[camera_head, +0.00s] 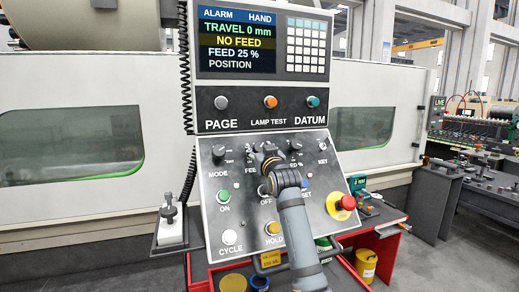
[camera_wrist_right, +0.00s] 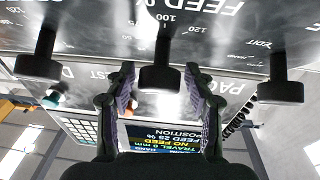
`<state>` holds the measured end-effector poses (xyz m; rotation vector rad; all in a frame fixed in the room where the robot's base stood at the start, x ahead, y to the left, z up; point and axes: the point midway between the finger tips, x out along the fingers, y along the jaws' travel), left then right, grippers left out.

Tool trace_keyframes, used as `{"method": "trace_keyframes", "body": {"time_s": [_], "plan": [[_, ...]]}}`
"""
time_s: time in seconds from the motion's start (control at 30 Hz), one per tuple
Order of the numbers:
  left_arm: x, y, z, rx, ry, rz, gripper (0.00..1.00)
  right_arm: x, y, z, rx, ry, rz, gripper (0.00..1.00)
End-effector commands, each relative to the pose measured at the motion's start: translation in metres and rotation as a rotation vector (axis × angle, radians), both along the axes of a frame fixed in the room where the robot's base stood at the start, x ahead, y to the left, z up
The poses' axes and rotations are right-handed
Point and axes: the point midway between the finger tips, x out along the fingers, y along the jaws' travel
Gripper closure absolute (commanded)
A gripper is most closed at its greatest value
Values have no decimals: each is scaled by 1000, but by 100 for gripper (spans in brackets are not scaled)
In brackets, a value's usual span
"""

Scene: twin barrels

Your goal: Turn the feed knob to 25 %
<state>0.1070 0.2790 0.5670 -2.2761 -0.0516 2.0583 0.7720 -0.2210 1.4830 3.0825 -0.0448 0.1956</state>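The feed knob (camera_wrist_right: 162,76) is a dark round knob in the middle of the wrist view, below the upside-down "FEED %" label. In the head view it is mostly hidden behind my right gripper (camera_head: 268,158). My right gripper also shows in the wrist view (camera_wrist_right: 160,80); its fingers are open, one on each side of the knob, with a visible gap on both sides. The screen (camera_head: 236,40) reads "FEED 25 %", "NO FEED" and "TRAVEL 0 mm". My left gripper is not in view.
The mode knob (camera_head: 218,152) and another knob (camera_head: 295,146) flank the feed knob closely. The key switch (camera_head: 323,146) is further right. The on button (camera_head: 223,196), hold button (camera_head: 273,228) and red emergency stop (camera_head: 348,202) sit lower on the sloped panel.

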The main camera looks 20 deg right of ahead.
Motion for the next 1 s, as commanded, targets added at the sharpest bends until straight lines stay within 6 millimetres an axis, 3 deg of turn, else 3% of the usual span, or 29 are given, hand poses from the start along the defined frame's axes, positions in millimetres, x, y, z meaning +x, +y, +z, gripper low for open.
{"method": "trace_keyframes", "body": {"time_s": [0.4,0.8,1.0], "plan": [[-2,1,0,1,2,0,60,-8,0,0,-1,-4,0,39],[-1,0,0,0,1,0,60,-93,2,-11,0,-4,0,39],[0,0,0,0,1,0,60,-117,3,-14,0,-2,0,39]]}}
